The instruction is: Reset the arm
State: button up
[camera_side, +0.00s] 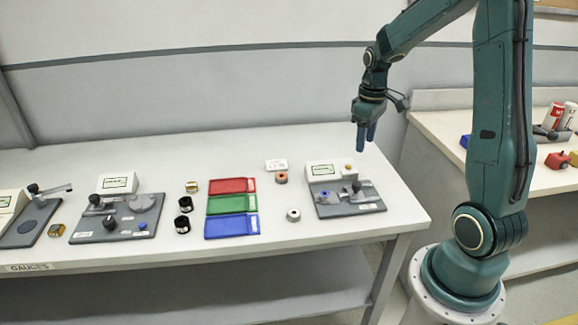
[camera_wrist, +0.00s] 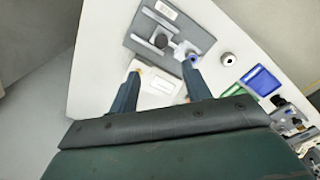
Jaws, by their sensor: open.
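My gripper (camera_side: 366,134) hangs from the teal arm above the right end of the white bench, higher than the objects and behind the rightmost gauge (camera_side: 347,198). Its two blue-teal fingers point down. In the wrist view the fingers of my gripper (camera_wrist: 160,88) are spread apart with nothing held between them. Beyond them the same grey gauge (camera_wrist: 167,36) shows, with its white display box (camera_wrist: 158,90) seen between the fingers. A ring with a blue centre sits on the gauge, near the right fingertip in the picture but below it.
Red (camera_side: 232,185), green (camera_side: 232,204) and blue (camera_side: 231,226) trays lie mid-bench. A silver ring (camera_side: 293,215) and an orange-brown ring (camera_side: 281,177) stand right of them, black rings (camera_side: 184,204) left. More gauges (camera_side: 117,218) stand left. A side bench (camera_side: 460,105) holds bottles and toys.

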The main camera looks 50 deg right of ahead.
jog(key=s+a+r+t, duration=0.2)
jog(key=s+a+r, duration=0.2)
jog(key=a, duration=0.3)
jog(key=s+a+r+t, duration=0.1)
jog(key=s+a+r, duration=0.3)
jog(key=a, duration=0.4)
jog(key=s+a+r+t, duration=0.2)
jog(key=s+a+r, duration=0.2)
jog(key=a, duration=0.3)
jog(key=shift+s+a+r+t, duration=0.2)
jog(key=shift+s+r+t, duration=0.1)
jog(key=shift+r, duration=0.2)
